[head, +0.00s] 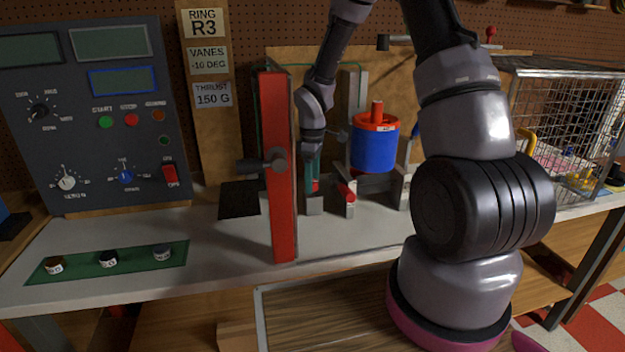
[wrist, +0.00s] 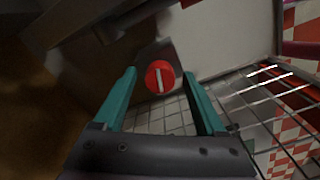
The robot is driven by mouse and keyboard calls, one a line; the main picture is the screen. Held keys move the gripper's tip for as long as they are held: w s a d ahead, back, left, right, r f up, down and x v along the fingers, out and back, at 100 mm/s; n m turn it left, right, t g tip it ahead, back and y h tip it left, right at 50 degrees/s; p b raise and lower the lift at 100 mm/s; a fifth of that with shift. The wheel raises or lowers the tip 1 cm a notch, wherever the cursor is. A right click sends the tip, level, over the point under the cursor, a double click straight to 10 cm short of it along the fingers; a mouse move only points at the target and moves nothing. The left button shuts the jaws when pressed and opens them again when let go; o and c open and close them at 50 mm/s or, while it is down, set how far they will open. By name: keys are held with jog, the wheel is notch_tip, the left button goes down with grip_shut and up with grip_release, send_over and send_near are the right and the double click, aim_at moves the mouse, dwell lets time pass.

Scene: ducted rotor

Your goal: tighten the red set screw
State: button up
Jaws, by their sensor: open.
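The red set screw (wrist: 153,80) shows in the wrist view as a round red head with a pale slot, nearly upright in the picture. It sits at the end of a grey block (wrist: 150,52). My gripper (wrist: 160,72) is open, with one teal finger on each side of the screw head. A gap shows between the head and each finger; whether they overlap in depth I cannot tell. In the head view my gripper (head: 313,178) points down behind the red upright panel (head: 277,165), and a bit of red shows by its fingers.
A blue cylinder with a red top (head: 374,150) stands on grey supports right of my gripper, with a small red cylinder (head: 346,192) below it. A control panel (head: 95,115) is at left. A green strip (head: 108,261) holds three knobs. A wire cage (head: 565,110) stands at right.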

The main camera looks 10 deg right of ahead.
grip_shut()
jog(key=shift+m, duration=0.3)
jog(key=m, duration=1.1)
jog(key=shift+m, duration=1.6)
